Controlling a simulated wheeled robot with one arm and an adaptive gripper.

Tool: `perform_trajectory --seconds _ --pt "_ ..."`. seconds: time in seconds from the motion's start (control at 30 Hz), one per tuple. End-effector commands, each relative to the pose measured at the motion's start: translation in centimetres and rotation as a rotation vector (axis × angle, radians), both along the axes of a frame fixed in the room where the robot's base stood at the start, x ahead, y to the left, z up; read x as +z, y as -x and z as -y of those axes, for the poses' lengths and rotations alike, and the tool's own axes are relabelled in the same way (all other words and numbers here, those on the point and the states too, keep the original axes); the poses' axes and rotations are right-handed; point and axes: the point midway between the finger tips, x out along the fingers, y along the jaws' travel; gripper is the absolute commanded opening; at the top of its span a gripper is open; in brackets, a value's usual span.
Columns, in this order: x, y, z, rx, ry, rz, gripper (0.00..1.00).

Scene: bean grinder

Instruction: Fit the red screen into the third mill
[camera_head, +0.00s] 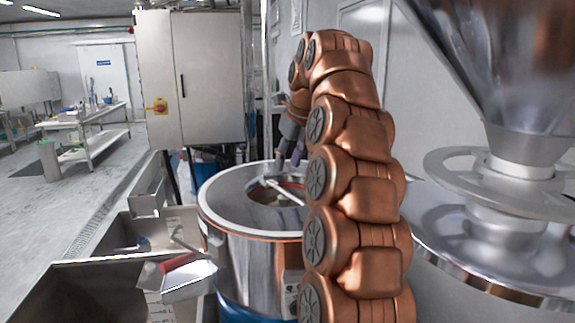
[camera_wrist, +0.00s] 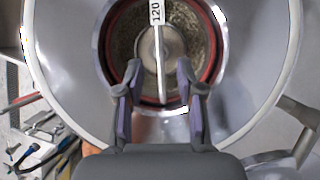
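The round steel mill (camera_head: 250,248) stands in the middle of the head view with its top open. A red ring, which looks like the screen (camera_wrist: 214,62), lies in the mill's round opening. It also shows as a red edge in the head view (camera_head: 292,184). A pale bar (camera_wrist: 161,62) tagged "120" crosses the ring. My gripper (camera_wrist: 160,88) points down over the opening, fingers apart on either side of the bar, with a gap on both sides. In the head view my gripper (camera_head: 290,150) is partly hidden by my arm. I cannot tell whether the ring is fully seated.
A steel hopper machine (camera_head: 515,235) stands close on the right. A metal chute with a red part (camera_head: 185,275) and open bins (camera_head: 95,290) are at the left front. A grey cabinet (camera_head: 200,80) stands behind. The floor (camera_head: 60,215) at the left is free.

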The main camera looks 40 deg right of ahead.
Motion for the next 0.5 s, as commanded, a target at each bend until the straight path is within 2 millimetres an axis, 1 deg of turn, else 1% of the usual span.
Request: perform_trajectory --seconds 0.1,0.27,0.3,0.5 --pt "1.4 0.5 0.0 -0.001 0.001 0.003 0.38" --pt "2.9 1.1 0.0 0.0 0.001 0.003 0.38" --pt "3.5 1.3 0.0 -0.001 0.001 0.002 0.38" --pt "5.5 2.1 0.0 -0.001 0.0 0.001 0.38"
